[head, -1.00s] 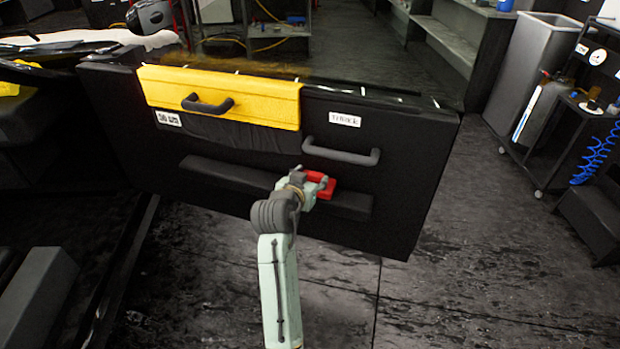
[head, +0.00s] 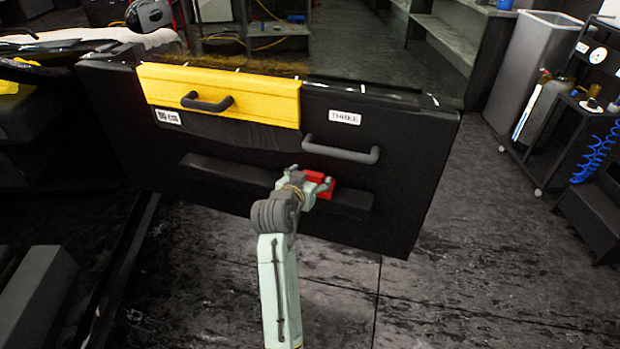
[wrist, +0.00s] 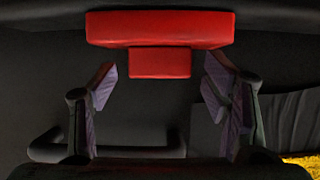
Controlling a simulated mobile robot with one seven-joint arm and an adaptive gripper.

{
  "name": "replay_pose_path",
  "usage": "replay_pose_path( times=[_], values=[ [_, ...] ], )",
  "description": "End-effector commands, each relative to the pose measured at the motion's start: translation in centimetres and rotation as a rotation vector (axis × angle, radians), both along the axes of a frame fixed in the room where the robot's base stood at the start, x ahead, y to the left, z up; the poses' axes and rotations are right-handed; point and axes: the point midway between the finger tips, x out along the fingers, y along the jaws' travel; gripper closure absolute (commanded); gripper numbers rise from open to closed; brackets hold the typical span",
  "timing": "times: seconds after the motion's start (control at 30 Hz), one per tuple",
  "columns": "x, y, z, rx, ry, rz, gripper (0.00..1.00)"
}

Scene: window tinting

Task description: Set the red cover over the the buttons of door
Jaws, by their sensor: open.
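The red cover (head: 318,183) is at the black door's (head: 415,185) lower ledge, in front of my gripper. In the wrist view the red cover (wrist: 160,30) is a wide block with a smaller block (wrist: 160,63) on its near side. My gripper (wrist: 160,85) is open, with one finger on each side of the smaller block and visible gaps between. In the head view my gripper (head: 322,181) is at the ledge, below the right handle. The cover appears to rest on the ledge (head: 225,175). The buttons are not visible; the cover may hide them.
A grey handle (head: 340,151) sticks out above my gripper. Open floor (head: 480,240) lies right of the door, before a dark cart (head: 540,140).

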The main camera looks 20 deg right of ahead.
Motion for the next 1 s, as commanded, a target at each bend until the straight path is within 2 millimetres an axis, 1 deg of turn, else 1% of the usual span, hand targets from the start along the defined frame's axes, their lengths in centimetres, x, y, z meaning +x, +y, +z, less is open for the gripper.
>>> replay_pose_path(
  times=[0.3,0.43,0.57,0.8,0.9,1.0],
  values=[
    [0.0,0.0,0.0,0.000,0.000,0.000,0.27],
    [-0.6,0.6,0.3,-0.001,0.000,0.001,0.27],
    [-2.2,1.8,1.2,-0.001,-0.001,0.002,0.27],
    [-6.0,4.8,3.2,0.000,-0.001,0.003,0.27],
    [-7.3,5.7,3.8,0.001,0.000,0.002,0.27],
    [-8.1,6.4,4.3,-0.001,-0.001,0.002,0.27]
  ],
)
